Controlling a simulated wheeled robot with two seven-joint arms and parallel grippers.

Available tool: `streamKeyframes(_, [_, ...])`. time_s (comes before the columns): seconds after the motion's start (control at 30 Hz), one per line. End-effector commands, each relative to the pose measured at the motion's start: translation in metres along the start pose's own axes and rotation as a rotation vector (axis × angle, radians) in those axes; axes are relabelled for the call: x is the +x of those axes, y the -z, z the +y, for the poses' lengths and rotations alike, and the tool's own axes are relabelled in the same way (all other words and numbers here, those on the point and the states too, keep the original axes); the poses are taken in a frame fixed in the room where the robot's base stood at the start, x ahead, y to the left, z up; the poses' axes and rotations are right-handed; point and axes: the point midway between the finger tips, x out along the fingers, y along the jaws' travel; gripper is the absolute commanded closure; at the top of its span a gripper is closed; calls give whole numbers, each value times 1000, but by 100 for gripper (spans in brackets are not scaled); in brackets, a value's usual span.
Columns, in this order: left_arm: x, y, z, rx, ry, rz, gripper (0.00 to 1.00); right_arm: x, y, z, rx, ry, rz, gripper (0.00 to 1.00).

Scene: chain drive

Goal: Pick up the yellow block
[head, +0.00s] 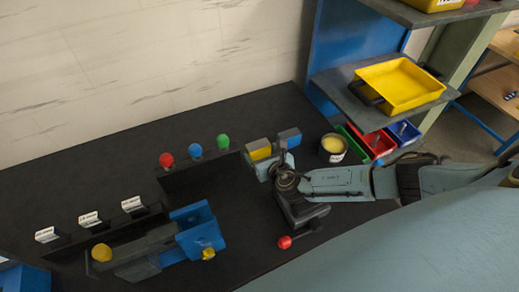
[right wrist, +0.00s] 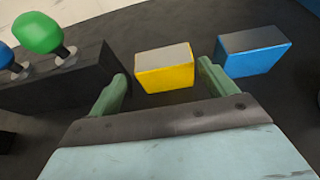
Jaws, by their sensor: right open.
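The yellow block (head: 259,152), with a grey top, stands on the dark table near the middle of the head view. In the right wrist view the yellow block (right wrist: 165,72) lies just beyond and between the two green fingers. My right gripper (head: 273,164) is open and empty, close in front of the block. Its fingers (right wrist: 161,88) stand apart, one on each side of the block's near face, and I see no contact. My left gripper is not in view.
A blue block (head: 290,138) stands just right of the yellow one, near the right finger. A dark stand with red, blue and green knobs (head: 222,141) is at left. A round tub (head: 332,148) and small bins (head: 373,143) are at right.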

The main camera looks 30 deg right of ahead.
Motion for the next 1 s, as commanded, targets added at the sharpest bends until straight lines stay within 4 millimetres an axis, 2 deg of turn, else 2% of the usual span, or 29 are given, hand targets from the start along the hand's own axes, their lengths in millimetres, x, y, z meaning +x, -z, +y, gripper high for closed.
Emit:
streamKeyframes(0.5, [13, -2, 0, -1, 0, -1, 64, 56, -3, -4, 0, 3, -2, 16])
streamKeyframes(0.87, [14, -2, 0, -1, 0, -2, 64, 62, -4, -5, -1, 2, 0, 16])
streamKeyframes(1.0, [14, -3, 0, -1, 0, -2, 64, 62, -4, -5, -1, 2, 0, 35])
